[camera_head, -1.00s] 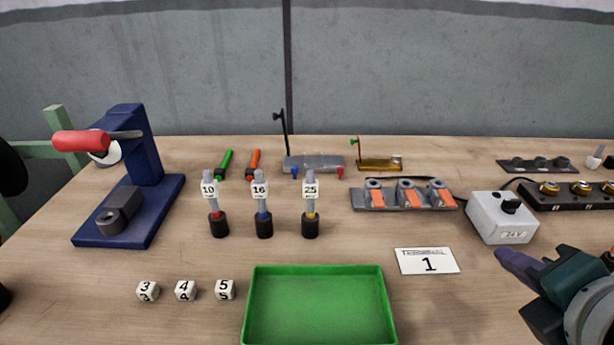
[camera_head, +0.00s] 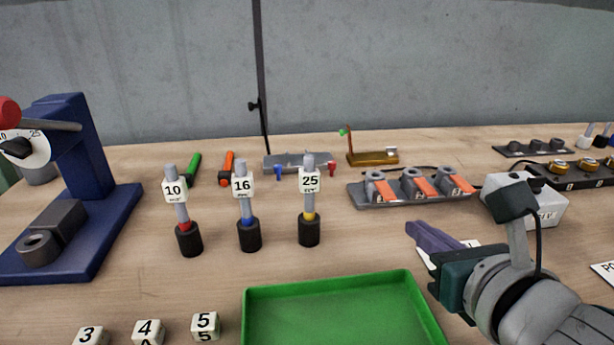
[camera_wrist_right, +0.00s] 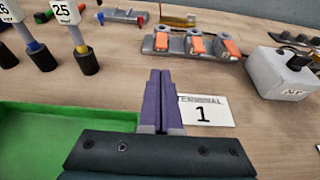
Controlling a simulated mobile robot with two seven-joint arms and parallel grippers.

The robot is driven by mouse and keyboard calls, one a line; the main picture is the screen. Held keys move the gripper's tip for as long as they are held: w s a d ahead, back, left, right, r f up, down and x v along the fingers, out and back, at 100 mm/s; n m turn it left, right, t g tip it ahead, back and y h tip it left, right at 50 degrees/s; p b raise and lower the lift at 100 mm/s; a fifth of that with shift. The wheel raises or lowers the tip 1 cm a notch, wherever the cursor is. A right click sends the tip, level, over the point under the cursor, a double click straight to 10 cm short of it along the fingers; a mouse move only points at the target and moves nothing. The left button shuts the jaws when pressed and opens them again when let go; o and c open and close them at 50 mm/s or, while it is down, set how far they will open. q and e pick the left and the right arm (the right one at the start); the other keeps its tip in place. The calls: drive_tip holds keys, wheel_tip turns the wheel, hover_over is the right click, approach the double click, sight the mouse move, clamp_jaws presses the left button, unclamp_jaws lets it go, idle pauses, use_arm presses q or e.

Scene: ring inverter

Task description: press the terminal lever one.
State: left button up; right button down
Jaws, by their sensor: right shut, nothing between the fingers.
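The terminal block is a grey strip (camera_head: 362,196) with several orange levers, right of centre at the back. Its leftmost orange lever (camera_head: 383,190) also shows in the right wrist view (camera_wrist_right: 162,42). My right gripper (camera_head: 415,232) has its purple fingers together and empty, in front of the block and above the table. In the right wrist view the fingers (camera_wrist_right: 160,75) point toward the block, apart from it. A white card marked "1" (camera_wrist_right: 207,110) lies just right of the fingers; the gripper partly hides it in the head view. My left gripper is not in view.
A green tray (camera_head: 340,283) lies at the front. Numbered ferrule stands (camera_head: 248,235) stand left of the gripper. A white 24 V box (camera_head: 545,208) is right of the block. A blue press (camera_head: 85,150) stands at far left. Bare table lies between the fingers and the block.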

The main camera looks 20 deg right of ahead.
sight(385, 190)
drive_tip(key=b+x, duration=0.2)
drive_tip(key=x, duration=0.7)
drive_tip(key=shift+w, duration=0.15)
